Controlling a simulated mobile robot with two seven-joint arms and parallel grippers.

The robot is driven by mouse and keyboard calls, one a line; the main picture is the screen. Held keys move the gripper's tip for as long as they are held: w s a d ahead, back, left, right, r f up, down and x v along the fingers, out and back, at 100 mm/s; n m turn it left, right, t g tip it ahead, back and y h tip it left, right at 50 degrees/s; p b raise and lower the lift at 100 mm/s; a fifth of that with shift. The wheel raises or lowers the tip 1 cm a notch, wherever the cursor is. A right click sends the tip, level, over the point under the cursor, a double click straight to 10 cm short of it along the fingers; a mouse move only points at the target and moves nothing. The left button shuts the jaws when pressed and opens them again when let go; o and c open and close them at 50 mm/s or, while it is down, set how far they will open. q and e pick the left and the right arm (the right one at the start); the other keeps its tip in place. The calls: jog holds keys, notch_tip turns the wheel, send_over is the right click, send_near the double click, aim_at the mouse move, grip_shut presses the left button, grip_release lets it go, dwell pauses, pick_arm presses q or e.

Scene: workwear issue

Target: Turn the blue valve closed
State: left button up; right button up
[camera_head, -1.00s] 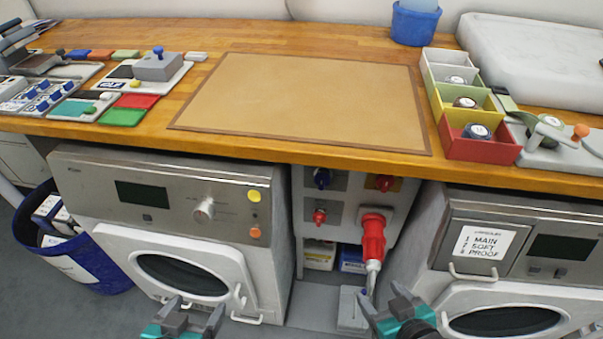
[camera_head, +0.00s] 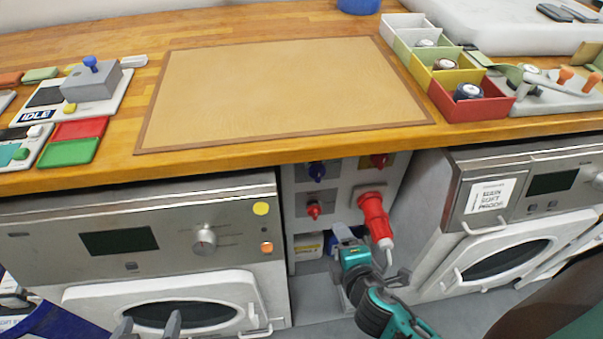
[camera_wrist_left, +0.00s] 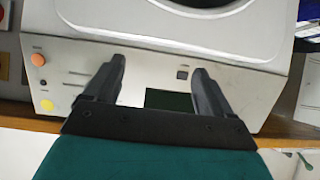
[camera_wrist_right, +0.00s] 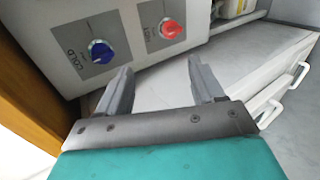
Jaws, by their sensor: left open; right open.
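The blue valve (camera_head: 317,171) is a blue knob on a grey plate of the light panel under the worktop, between the two machines. In the right wrist view the blue valve (camera_wrist_right: 101,51) sits beyond the left finger, apart from it. My right gripper (camera_wrist_right: 158,82) is open and empty there. In the head view my right gripper (camera_head: 345,235) is below and right of the valve, its fingers hard to make out. My left gripper (camera_head: 148,325) is open and empty before the left machine; in the left wrist view its fingers (camera_wrist_left: 160,80) face that machine's front.
A red valve (camera_head: 314,210) sits just below the blue one. A big red plug (camera_head: 375,220) with a cable sticks out to the right. The worktop edge (camera_head: 300,150) overhangs the panel. The left machine (camera_head: 150,245) and right machine (camera_head: 500,220) flank the gap.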

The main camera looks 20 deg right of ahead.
aim_at(319, 177)
jog(key=w+r+n+t+b, duration=0.1)
jog(key=w+n+t, duration=0.1)
jog(key=w+n, duration=0.3)
jog(key=w+d+r+n+t+h+b, duration=0.1)
jog(key=w+n, duration=0.5)
jog(key=w+d+r+n+t+h+b, duration=0.1)
jog(key=w+r+n+t+b, duration=0.1)
jog(key=w+n, duration=0.3)
jog(key=shift+w+n+t, duration=0.2)
jog(key=shift+n+t, duration=0.1)
jog(key=shift+n, duration=0.3)
pick_arm(q)
jog(key=shift+w+d+f, duration=0.2)
jog(key=shift+d+f, duration=0.3)
jog(key=shift+f, duration=0.05)
jog(key=shift+w+d+f, duration=0.2)
jog(key=shift+d+f, duration=0.25)
jog(key=shift+f, duration=0.05)
pick_arm(e)
jog(key=shift+w+d+r, duration=0.1)
jog(key=shift+w+d, duration=0.05)
jog(key=shift+w, duration=0.3)
jog(key=c, duration=1)
pick_arm(q)
jog(key=shift+s+f, duration=0.2)
pick_arm(e)
jog(key=shift+o, duration=0.2)
